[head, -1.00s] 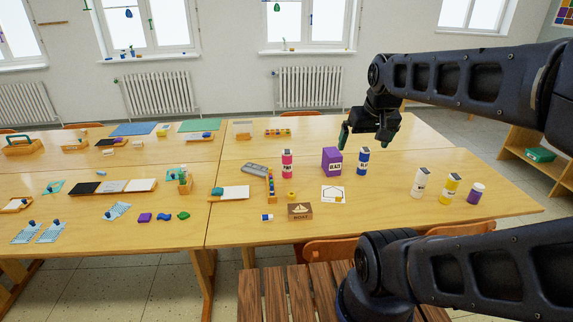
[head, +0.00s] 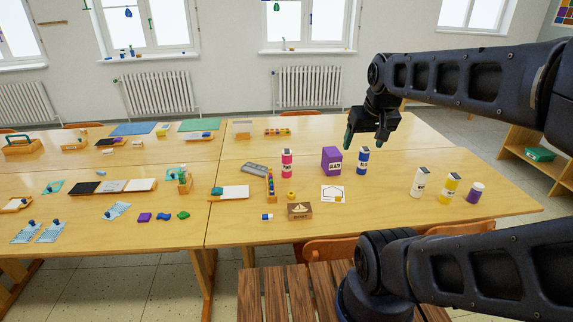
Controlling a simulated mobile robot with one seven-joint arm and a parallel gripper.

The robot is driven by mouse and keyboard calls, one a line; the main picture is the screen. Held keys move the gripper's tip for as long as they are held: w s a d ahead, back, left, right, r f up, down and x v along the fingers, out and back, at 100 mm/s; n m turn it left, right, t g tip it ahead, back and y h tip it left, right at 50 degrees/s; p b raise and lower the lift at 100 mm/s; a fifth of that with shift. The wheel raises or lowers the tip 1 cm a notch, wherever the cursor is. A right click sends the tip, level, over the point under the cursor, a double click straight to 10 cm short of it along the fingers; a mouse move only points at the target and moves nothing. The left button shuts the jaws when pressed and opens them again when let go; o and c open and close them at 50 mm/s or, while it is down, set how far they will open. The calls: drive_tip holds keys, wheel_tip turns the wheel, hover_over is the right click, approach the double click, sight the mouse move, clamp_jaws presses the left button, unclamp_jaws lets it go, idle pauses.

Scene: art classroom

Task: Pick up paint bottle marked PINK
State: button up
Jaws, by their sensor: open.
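The pink paint bottle (head: 287,164), with a dark cap and a white label, stands upright on the right-hand table. The lettering on its label is too small to read surely. My gripper (head: 364,142) hangs above the table to the right of the pink bottle, fingers pointing down. It is open with nothing seen between its fingers. A blue bottle (head: 362,161) stands just below it in the picture. A purple box (head: 331,161) stands between the pink and blue bottles.
White (head: 419,183), yellow (head: 449,189) and purple (head: 475,193) bottles stand at the table's right. A grey tool (head: 254,168), a bead-like strip (head: 270,185) and a brown box (head: 299,211) lie near the pink bottle. A wooden shelf (head: 538,165) stands at far right.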

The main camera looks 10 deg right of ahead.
drive_tip(key=n+g+h, duration=0.1)
drive_tip(key=n+h, duration=0.2)
drive_tip(key=n, duration=2.5)
hover_over(286, 152)
drive_tip(key=s+a, duration=0.2)
wheel_tip(286, 152, down, 27)
drive_tip(key=x, duration=0.4)
drive_tip(key=shift+w+d, duration=0.2)
drive_tip(key=shift+a+x, duration=0.1)
drive_tip(key=shift+x, duration=1.35)
drive_tip(key=shift+a+x, duration=0.15)
drive_tip(key=shift+x, duration=1.3)
drive_tip(key=shift+w, duration=0.15)
clamp_jaws()
